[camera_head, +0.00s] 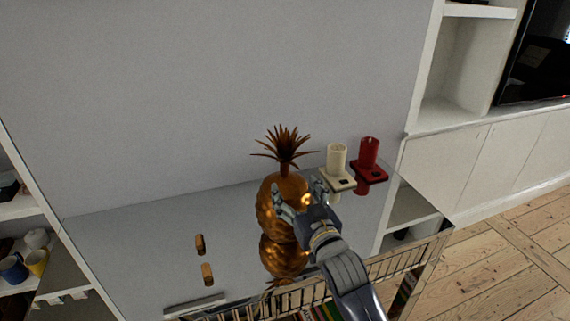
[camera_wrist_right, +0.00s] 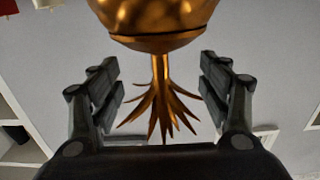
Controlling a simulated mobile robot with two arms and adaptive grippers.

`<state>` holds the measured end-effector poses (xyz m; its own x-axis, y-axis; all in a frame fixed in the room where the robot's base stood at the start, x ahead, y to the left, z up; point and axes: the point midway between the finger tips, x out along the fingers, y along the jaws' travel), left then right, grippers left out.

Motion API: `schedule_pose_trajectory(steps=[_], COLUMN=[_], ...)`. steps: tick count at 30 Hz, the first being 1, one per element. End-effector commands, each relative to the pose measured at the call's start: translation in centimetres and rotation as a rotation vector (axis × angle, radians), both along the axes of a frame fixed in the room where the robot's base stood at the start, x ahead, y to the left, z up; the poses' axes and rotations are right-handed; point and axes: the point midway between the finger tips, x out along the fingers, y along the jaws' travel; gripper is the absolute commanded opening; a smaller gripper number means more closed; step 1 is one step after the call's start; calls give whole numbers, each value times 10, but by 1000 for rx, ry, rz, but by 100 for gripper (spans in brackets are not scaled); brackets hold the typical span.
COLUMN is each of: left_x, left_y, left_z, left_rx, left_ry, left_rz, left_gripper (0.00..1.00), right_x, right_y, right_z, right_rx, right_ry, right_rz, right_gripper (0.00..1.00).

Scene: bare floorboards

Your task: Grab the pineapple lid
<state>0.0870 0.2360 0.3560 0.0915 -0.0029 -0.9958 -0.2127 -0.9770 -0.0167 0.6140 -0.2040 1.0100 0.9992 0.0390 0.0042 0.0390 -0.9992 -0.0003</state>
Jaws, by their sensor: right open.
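A golden pineapple container (camera_head: 268,207) stands upright on a glossy tabletop. Its lid, with a crown of pointed bronze leaves (camera_head: 287,147), sits on top. My right gripper (camera_head: 299,196) is in front of the pineapple's right side and hides part of the body. The gripper is open and empty. In the right wrist view, the lid's leaf crown (camera_wrist_right: 160,100) hangs upside down between the two spread fingers (camera_wrist_right: 160,78), with gaps on both sides. The pineapple body (camera_wrist_right: 155,15) shows beyond, at the top. My left gripper is not in view.
A cream holder (camera_head: 337,165) and a red holder (camera_head: 369,160) stand to the right of the pineapple. Two small wooden pieces (camera_head: 200,244) lie at the left. A plain grey wall (camera_head: 220,90) rises behind. The left part of the tabletop (camera_head: 130,240) is clear.

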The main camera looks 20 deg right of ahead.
Motion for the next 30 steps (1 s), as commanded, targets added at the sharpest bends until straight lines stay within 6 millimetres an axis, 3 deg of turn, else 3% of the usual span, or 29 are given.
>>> schedule_pose_trajectory(steps=[3,11,20,30], left_x=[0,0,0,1], left_y=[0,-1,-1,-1], left_z=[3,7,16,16], left_rx=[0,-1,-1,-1], left_ry=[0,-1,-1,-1], left_rz=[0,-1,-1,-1], left_gripper=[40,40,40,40], right_x=[18,36,74,80], right_y=[1,2,3,3], right_z=[1,3,5,4], right_rx=[0,0,-1,0], right_ry=[1,2,3,3], right_rz=[0,0,0,1], right_gripper=[70,70,70,70])
